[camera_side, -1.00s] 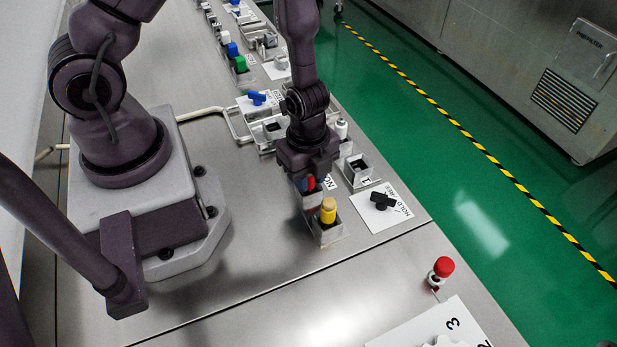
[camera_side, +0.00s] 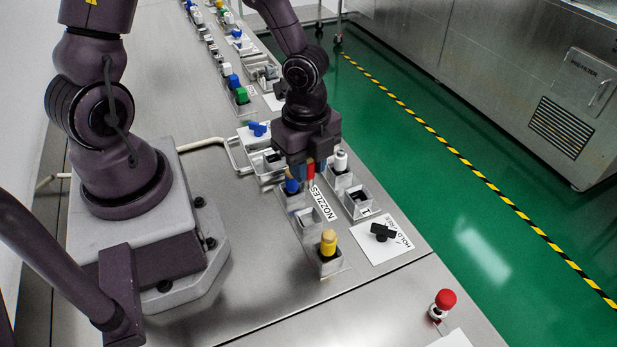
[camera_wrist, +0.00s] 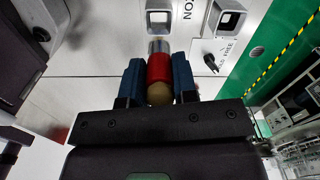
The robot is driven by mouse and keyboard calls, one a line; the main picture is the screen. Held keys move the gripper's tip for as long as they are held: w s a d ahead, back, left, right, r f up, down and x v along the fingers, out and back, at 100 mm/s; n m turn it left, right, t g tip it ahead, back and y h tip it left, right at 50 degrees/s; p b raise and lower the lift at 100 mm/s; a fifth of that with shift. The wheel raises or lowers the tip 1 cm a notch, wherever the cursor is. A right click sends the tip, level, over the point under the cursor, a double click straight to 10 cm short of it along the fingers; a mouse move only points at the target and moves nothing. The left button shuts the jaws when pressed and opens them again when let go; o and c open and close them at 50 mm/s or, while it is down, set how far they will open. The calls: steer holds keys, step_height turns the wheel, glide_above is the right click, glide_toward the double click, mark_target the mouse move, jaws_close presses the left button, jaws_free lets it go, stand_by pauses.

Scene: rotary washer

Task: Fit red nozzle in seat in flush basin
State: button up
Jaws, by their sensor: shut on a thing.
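My gripper (camera_side: 308,168) is shut on the red nozzle (camera_side: 310,172). In the wrist view the red nozzle (camera_wrist: 159,68) sits between the two blue fingers (camera_wrist: 159,85), with a tan end toward me and a grey metal end away. It is held above the station, near the blue nozzle (camera_side: 291,186). A square box with a dark opening (camera_side: 358,201) stands beside the label 1. Another holder with a white nozzle (camera_side: 340,161) stands behind it. I cannot tell for sure which box is the flush basin; its seat is not clear.
The NOZZLES row holds an empty middle holder (camera_side: 310,222) and a yellow nozzle (camera_side: 328,242) at the near end. A black HOLD/FREE knob (camera_side: 382,232) is on a white plate. A red button (camera_side: 445,300) stands near the front. Bare steel table lies left of the row.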

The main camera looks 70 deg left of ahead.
steer(key=a+f+n, duration=0.1)
steer(key=a+n, duration=0.1)
steer(key=a, duration=1.5)
steer(key=shift+a+f+m, duration=0.15)
steer(key=shift+f+m, duration=0.45)
steer(key=shift+f, duration=1.3)
steer(key=shift+a+f+m, duration=0.15)
steer(key=shift+f+m, duration=0.45)
steer(key=shift+f, duration=1.3)
steer(key=shift+f, duration=0.55)
steer(key=o, duration=1)
steer(key=shift+r, duration=0.1)
